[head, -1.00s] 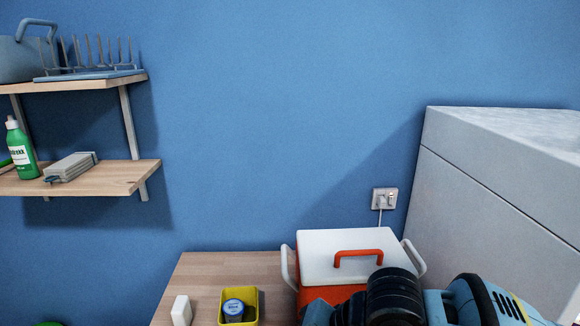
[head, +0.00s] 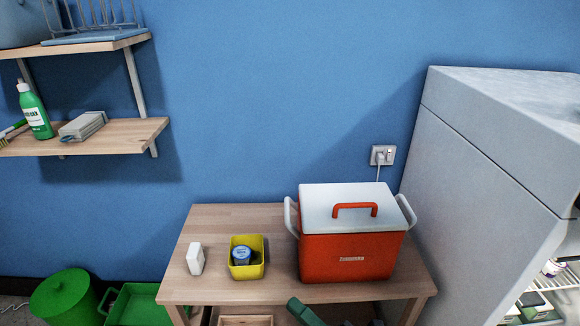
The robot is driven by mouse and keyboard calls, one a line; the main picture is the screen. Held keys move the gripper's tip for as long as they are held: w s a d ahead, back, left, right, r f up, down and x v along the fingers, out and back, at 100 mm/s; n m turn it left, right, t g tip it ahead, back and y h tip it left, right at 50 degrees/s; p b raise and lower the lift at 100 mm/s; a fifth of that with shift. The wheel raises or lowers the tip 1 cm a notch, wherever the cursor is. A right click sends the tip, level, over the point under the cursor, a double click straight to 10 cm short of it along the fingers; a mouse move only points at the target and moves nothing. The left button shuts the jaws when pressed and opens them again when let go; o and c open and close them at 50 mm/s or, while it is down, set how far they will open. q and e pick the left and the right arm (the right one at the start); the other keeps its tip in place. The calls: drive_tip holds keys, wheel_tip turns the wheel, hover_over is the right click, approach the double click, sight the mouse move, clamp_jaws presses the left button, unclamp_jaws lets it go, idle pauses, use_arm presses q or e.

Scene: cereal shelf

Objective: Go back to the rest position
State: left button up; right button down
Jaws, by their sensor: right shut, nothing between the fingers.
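My left gripper is not in view.
A wooden table (head: 215,220) carries a white block (head: 196,259), a yellow bin (head: 246,271) with a blue-lidded item (head: 242,255) inside, and a red cooler (head: 346,258). A grey fridge (head: 480,165) stands right. Wall shelves (head: 125,135) hang left, above a green container (head: 65,297).

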drive_tip(key=s+d+f+m+t+h+p, duration=0.1)
drive_tip(key=s+d+f+m+h, duration=0.2)
drive_tip(key=d+f+m+h, duration=0.35)
drive_tip(key=s+d+f+m+h, duration=0.2)
drive_tip(key=d+f+m+h, duration=0.2)
drive_tip(key=f+m, duration=0.55)
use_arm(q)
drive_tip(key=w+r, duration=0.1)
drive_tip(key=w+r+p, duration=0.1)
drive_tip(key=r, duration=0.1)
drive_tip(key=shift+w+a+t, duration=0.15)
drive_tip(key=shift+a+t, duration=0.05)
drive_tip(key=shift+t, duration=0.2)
use_arm(e)
drive_tip(key=s+d+f+m+g+h, duration=0.2)
drive_tip(key=s+d+f+m+g, duration=0.1)
drive_tip(key=s, duration=0.5)
drive_tip(key=s+d+f+m+g+h, duration=0.1)
drive_tip(key=s+d+f+m+g, duration=0.2)
drive_tip(key=s+f+m, duration=0.4)
drive_tip(key=shift+s+d+f+m+h, duration=0.4)
drive_tip(key=shift+s+d+f, duration=0.1)
drive_tip(key=shift+s+d, duration=0.4)
drive_tip(key=shift+w, duration=0.1)
